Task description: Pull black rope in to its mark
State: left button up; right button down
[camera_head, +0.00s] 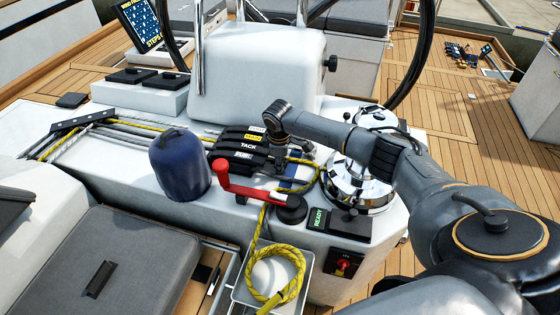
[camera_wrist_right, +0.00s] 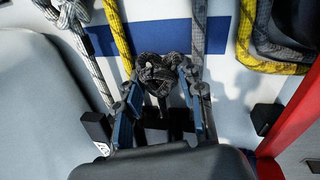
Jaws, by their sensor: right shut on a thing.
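In the right wrist view, the two fingers of my right gripper (camera_wrist_right: 160,98) are closed around a dark grey-black rope (camera_wrist_right: 157,72), bunched in a loop or knot between the fingertips. The rope is in front of a white deck surface with a blue stripe. In the head view, my right arm reaches in from the right, with its wrist above the deck beside the black clutches (camera_head: 238,150), one labelled TACK. The fingers and held rope are largely hidden there. No mark on the rope can be made out. My left gripper is not in view.
A red handle (camera_head: 245,190) and a blue-covered drum (camera_head: 180,165) stand close by. A chrome winch (camera_head: 350,190) is to the right, near a panel reading READY (camera_head: 318,218). Yellow rope (camera_head: 275,255) hangs into a bin in front. Other grey and yellow ropes run beside my fingers.

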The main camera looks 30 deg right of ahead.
jog(key=shift+s+d+r+p, duration=0.1)
jog(key=shift+s+d+p, duration=0.15)
jog(key=shift+p, duration=0.25)
jog(key=s+d+p, duration=0.4)
jog(key=s, duration=0.1)
jog(key=shift+d+p, duration=0.15)
jog(key=shift+p, duration=0.2)
jog(key=shift+s+d, duration=0.15)
jog(key=shift+s, duration=0.05)
jog(key=shift+f, duration=0.2)
jog(key=c, duration=0.8)
grip_release()
